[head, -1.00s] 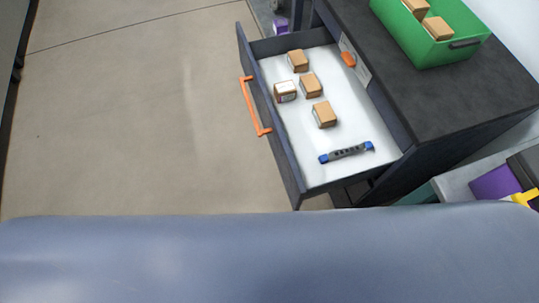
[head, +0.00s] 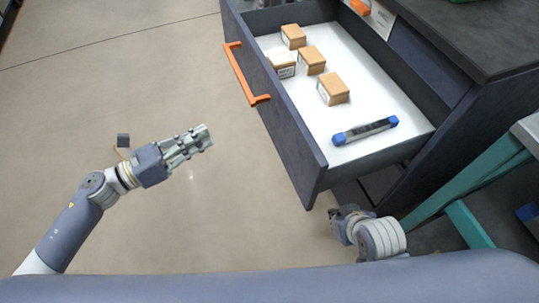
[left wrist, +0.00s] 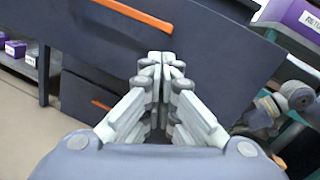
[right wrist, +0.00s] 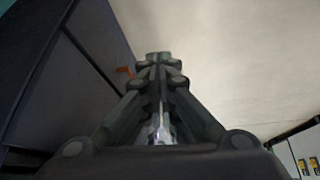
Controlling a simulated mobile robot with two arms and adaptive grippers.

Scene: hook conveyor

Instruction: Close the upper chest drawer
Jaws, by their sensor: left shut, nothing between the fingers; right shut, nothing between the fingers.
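The upper chest drawer (head: 300,150) is pulled out in the head view, with its dark front facing left. Its orange handle (head: 243,75) is on that front; the handle also shows in the left wrist view (left wrist: 135,14). Several small cardboard boxes (head: 334,89) and a blue-ended bar (head: 365,131) lie on the white drawer floor. My left gripper (head: 208,137) is shut and empty, in the air left of the drawer front and apart from it. My right gripper (head: 335,213) is shut and empty, just below the drawer's near corner; whether it touches cannot be told.
The dark chest top (head: 480,35) is at the upper right. A teal frame (head: 465,185) stands right of my right gripper. A lower drawer with an orange handle (left wrist: 101,105) shows in the left wrist view. The floor (head: 110,90) left of the drawer is clear.

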